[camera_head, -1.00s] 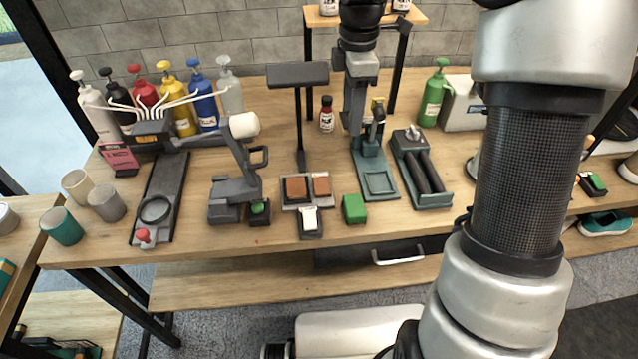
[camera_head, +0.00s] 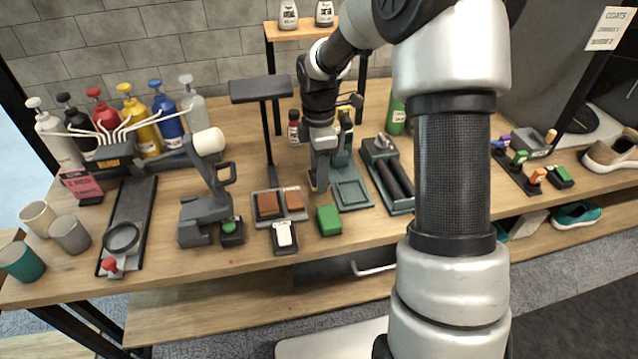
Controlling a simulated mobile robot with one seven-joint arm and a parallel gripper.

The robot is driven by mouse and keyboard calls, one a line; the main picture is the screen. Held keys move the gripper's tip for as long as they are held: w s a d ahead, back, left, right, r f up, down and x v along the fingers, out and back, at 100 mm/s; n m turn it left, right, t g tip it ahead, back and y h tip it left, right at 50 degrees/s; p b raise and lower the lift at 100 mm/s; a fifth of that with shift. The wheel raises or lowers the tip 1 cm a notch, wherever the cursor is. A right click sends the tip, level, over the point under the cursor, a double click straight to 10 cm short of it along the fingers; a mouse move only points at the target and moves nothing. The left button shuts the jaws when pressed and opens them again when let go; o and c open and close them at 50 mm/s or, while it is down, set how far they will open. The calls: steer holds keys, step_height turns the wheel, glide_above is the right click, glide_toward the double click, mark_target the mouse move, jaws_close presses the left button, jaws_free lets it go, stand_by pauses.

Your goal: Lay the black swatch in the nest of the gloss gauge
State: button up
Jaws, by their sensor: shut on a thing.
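My gripper (camera_head: 319,180) points down over the middle of the table, between the lamp stand and a teal device. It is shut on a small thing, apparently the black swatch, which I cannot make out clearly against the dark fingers. The teal device with a shallow square recess (camera_head: 351,194) looks like the gloss gauge, and I cannot be sure. Its recess looks empty. My gripper is just left of this recess and partly hides the device's upright part. I cannot tell the gripper's exact height.
Left of my gripper, a tray with two brown swatches (camera_head: 267,204) lies under the lamp stand (camera_head: 262,90). A green block (camera_head: 329,220) and a white-topped dark holder (camera_head: 284,236) stand in front. A teal stand with black rollers (camera_head: 394,182) is close on the right.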

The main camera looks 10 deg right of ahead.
steer(key=shift+f, duration=1.95)
steer(key=shift+f+b, duration=0.15)
steer(key=shift+b, duration=0.2)
steer(key=o, duration=1.1)
